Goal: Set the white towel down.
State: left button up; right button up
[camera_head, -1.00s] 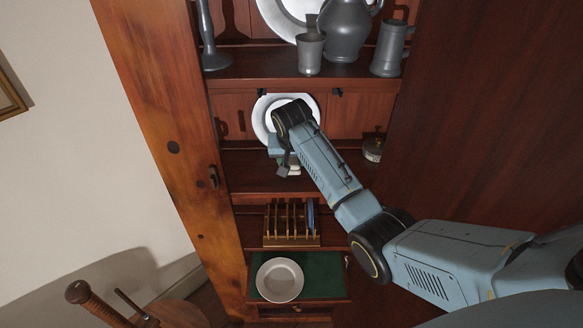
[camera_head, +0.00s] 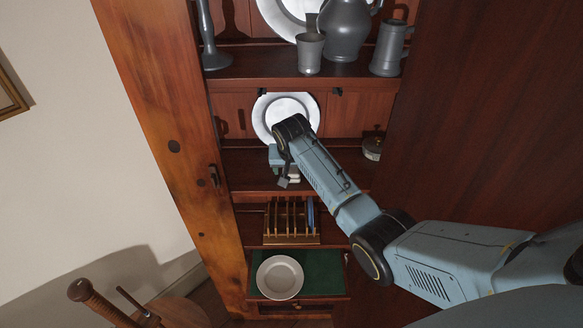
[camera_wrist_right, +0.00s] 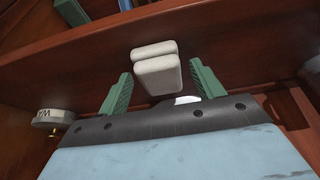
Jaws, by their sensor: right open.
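The white towel (camera_wrist_right: 158,72) is a folded, blocky pad in the right wrist view, between the two green fingers of my right gripper (camera_wrist_right: 160,76). There is a visible gap on either side, so the fingers are apart from it. In the head view my right gripper (camera_head: 284,171) is at the middle shelf, in front of the white plate, and only a small pale part of the towel (camera_head: 294,179) shows beside a finger. My wrist hides the rest. Whether the towel rests fully on the shelf is hard to tell. My left gripper is not in view.
The middle shelf (camera_head: 245,172) holds a small lidded jar (camera_head: 373,148) at right and a white plate (camera_head: 268,106) behind. Pewter vessels (camera_head: 346,30) stand above. A wooden rack (camera_head: 291,220) and a pale plate (camera_head: 280,278) on green cloth are below.

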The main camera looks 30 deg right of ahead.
jog(key=b+v, duration=0.1)
jog(key=v, duration=1.1)
jog(key=shift+r, duration=0.25)
